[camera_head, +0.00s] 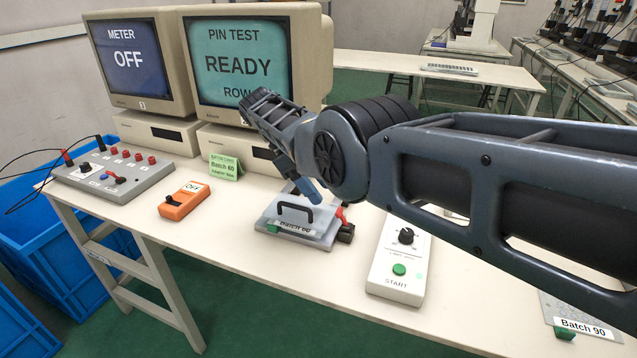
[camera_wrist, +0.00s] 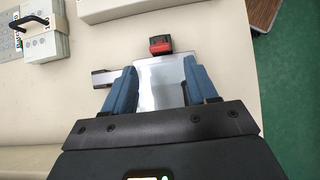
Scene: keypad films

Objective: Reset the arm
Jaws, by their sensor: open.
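My gripper (camera_head: 297,180) hangs over the table, close above the grey test fixture (camera_head: 262,227). In the wrist view, my gripper's (camera_wrist: 160,68) blue fingers stand apart. A pale grey plate (camera_wrist: 160,85) shows between them, with a red-and-black part (camera_wrist: 160,45) past its far edge. I cannot tell whether the fingers touch the plate. My arm extends in from the right.
The monitors read "METER OFF" (camera_head: 128,58) and "PIN TEST READY" (camera_head: 232,62). A grey box with red terminals (camera_head: 115,172), an orange meter (camera_head: 184,201) and a white START box (camera_head: 398,262) stand on the table. Blue crates (camera_head: 40,250) stand left.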

